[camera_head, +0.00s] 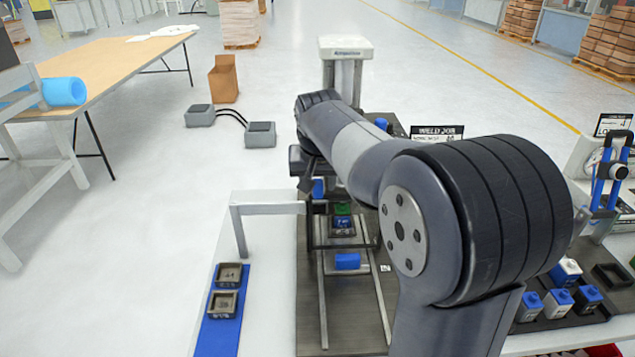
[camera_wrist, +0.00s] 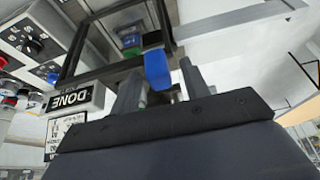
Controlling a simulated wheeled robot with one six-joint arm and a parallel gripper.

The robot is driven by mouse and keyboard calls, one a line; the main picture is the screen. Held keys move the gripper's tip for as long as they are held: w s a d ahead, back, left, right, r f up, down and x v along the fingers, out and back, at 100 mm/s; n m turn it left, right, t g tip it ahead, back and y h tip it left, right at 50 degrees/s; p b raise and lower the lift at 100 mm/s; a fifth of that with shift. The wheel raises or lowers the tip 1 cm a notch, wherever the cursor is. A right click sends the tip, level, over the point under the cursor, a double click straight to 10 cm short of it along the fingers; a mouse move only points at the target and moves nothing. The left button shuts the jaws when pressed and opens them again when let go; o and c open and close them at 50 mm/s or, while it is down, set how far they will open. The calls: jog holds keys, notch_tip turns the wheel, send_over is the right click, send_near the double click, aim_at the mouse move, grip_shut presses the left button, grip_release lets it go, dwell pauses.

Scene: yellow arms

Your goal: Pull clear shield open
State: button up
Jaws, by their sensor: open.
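The clear shield shows as a dark thin frame (camera_head: 312,232) around a see-through pane, low in the middle of the camera_head view. In the wrist view the dark frame (camera_wrist: 103,70) runs across the upper left, and the blue handle (camera_wrist: 157,68) shows between the two grey fingers of my gripper (camera_wrist: 161,72). The fingers are apart, one on each side of the handle; I cannot tell whether they touch it.
A blue strip with two small dark trays (camera_head: 228,275) lies left of the fixture. A grey bracket (camera_head: 268,197) stands beside the frame. Blue and white blocks (camera_head: 560,300) are at the right. A DONE sign (camera_wrist: 75,101) and a knob panel (camera_wrist: 32,40) show in the wrist view.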

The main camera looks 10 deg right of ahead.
jog(key=shift+w+f, duration=0.1)
jog(key=shift+f, duration=0.15)
jog(key=shift+c, duration=0.4)
grip_shut()
